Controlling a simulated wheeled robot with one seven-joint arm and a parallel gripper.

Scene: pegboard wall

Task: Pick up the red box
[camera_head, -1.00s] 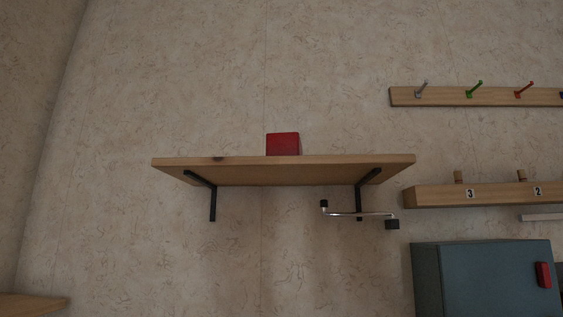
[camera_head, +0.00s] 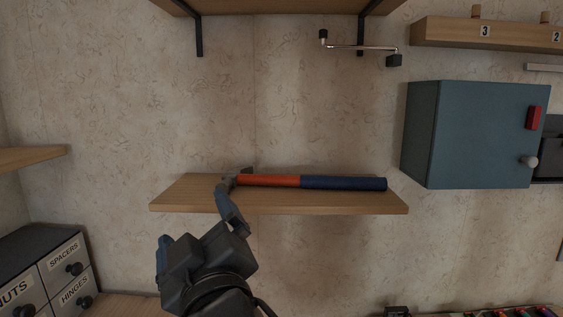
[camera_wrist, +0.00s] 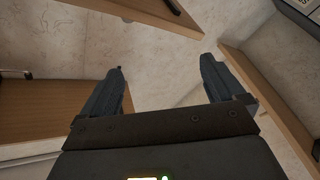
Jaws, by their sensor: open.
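The red box shows in neither current view; one second ago it stood on the upper shelf (camera_head: 280,7). Only the underside and brackets of that shelf now show at the top edge of the head view. My gripper (camera_head: 203,235) is open, in front of and below the left end of the lower shelf (camera_head: 310,203). In the wrist view my gripper (camera_wrist: 163,66) has its two fingers apart with only wall between them.
A hammer (camera_head: 340,183) with an orange and blue handle lies on the lower shelf. A crank (camera_head: 360,47) is under the upper shelf. A blue-grey cabinet (camera_head: 480,135) hangs at right. Labelled drawers (camera_head: 62,265) stand at lower left.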

